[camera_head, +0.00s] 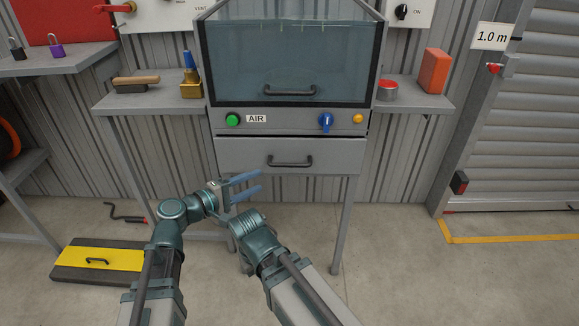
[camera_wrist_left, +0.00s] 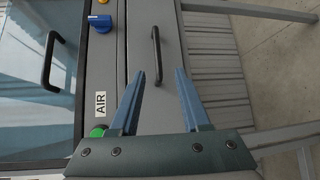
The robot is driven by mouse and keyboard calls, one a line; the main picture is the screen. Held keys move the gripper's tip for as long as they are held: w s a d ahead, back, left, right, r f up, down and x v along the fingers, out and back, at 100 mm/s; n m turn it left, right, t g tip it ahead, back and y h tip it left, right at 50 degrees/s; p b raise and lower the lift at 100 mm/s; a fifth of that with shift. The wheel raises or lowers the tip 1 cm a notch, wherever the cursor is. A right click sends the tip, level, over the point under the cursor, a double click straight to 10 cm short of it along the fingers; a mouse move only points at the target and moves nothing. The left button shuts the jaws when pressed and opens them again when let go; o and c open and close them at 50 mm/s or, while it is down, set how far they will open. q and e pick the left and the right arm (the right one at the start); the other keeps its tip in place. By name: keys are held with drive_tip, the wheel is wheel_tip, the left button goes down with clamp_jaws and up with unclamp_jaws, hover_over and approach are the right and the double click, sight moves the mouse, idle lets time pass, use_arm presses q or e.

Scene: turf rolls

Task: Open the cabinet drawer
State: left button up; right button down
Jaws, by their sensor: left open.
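The cabinet drawer (camera_head: 330,157) is a grey front below the control strip, and it looks shut. Its dark bar handle (camera_head: 290,161) is at its middle. My left gripper (camera_head: 261,181) is open and empty, with blue fingers, in front of the drawer and left of and below the handle in the head view. In the left wrist view the handle (camera_wrist_left: 156,55) appears ahead, beyond the spread fingertips (camera_wrist_left: 160,74), apart from them. My right arm reaches up from the bottom of the head view, but its fingers do not show.
Above the drawer are a glass sash with its own handle (camera_head: 290,91), a green button (camera_head: 232,120), a blue knob (camera_head: 326,122) and an orange button (camera_head: 358,119). Side shelves hold a brush (camera_head: 136,83) and a red block (camera_head: 433,71). A yellow-topped board (camera_head: 103,259) lies on the floor.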

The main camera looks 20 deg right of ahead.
sight(287, 166)
use_arm(q)
drive_tip(key=b+x, duration=0.1)
drive_tip(key=x, duration=0.6)
drive_tip(key=b+x, duration=0.1)
drive_tip(key=x, duration=0.6)
drive_tip(key=shift+w+r, duration=0.1)
drive_tip(key=shift+r, duration=0.15)
clamp_jaws()
idle(1.0)
